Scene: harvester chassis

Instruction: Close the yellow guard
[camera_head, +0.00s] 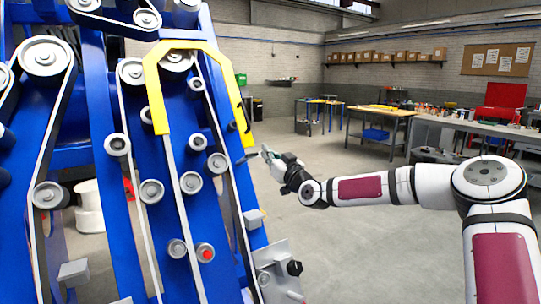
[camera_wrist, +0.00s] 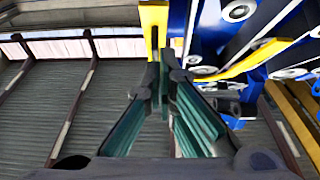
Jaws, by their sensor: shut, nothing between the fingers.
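The yellow guard (camera_head: 190,47) is an arch-shaped frame on the upper part of the blue harvester chassis (camera_head: 215,215). Its right leg runs down along the chassis's right edge. My gripper (camera_head: 265,151) is to the right of the chassis, a little below the lower end of that leg. In the wrist view my gripper (camera_wrist: 168,62) is shut and empty, its fingertips together. A yellow bar of the guard (camera_wrist: 154,25) shows just beyond the fingertips, and another yellow strip (camera_wrist: 250,62) runs to the right. I cannot tell whether the fingertips touch the guard.
Belts and several grey pulleys (camera_head: 152,191) cover the chassis front. A grey bracket with a black knob (camera_head: 280,268) juts out at its lower right. Workbenches (camera_head: 380,113) stand at the back right. The floor (camera_head: 370,250) right of the chassis is clear.

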